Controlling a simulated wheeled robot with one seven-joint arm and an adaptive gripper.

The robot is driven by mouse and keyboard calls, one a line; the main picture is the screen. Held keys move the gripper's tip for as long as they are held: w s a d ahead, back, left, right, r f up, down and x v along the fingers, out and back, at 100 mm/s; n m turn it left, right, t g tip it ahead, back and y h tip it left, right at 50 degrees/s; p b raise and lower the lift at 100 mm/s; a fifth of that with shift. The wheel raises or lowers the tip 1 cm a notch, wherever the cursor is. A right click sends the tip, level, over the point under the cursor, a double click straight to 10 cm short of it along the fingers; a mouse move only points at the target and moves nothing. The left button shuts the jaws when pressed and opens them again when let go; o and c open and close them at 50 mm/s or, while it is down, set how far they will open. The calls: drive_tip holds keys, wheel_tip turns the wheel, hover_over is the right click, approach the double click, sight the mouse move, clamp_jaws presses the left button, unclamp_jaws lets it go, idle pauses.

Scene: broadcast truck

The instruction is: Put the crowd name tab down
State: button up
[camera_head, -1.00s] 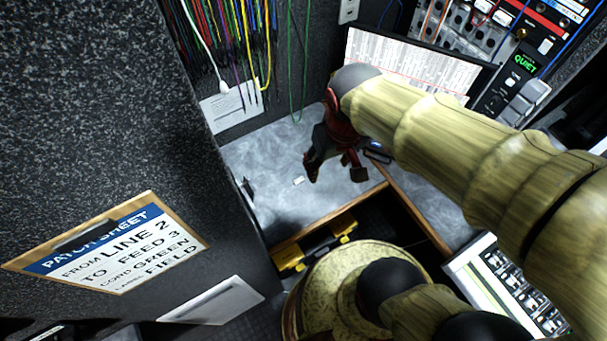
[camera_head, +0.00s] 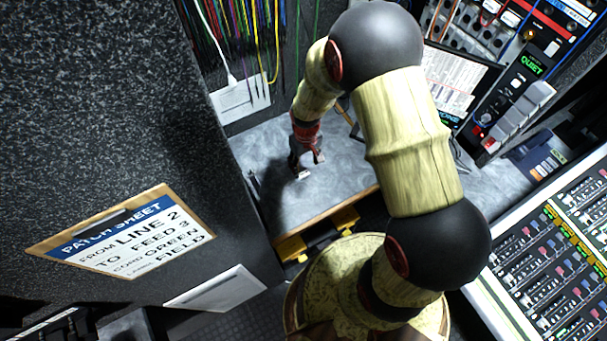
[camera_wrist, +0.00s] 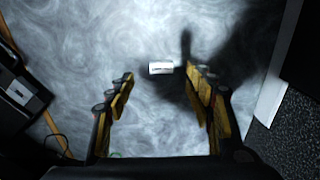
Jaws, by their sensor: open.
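A small white tab (camera_wrist: 160,68) with dark, unreadable print lies on the grey swirled desk top (camera_wrist: 80,45) in the wrist view. It also shows as a small pale piece in the head view (camera_head: 303,175). My gripper (camera_wrist: 159,76) is open and points down at the desk. The tab appears between and just beyond its fingertips, with nothing seen gripped. In the head view my gripper (camera_head: 308,166) hangs right over the tab. I cannot tell the exact gap between fingers and tab.
Patch cords (camera_head: 255,40) hang at the back, with a white sheet (camera_head: 240,100) below. The dark wall with a patch sheet clipboard (camera_head: 125,232) stands left. A monitor (camera_head: 450,85) and a mixing console (camera_head: 550,250) are to the right. The desk around the tab is mostly clear.

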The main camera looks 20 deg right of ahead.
sight(304, 175)
drive_tip(key=f, duration=0.2)
drive_tip(key=f+b, duration=0.1)
drive_tip(key=f, duration=0.1)
drive_tip(key=f+b, duration=0.1)
drive_tip(key=f, duration=0.2)
drive_tip(key=shift+w+a+f, duration=0.1)
drive_tip(key=shift+w+a, duration=0.05)
drive_tip(key=shift+w, duration=0.15)
drive_tip(key=shift+c, duration=0.4)
drive_tip(key=c, duration=0.7)
drive_tip(key=shift+c, duration=1.3)
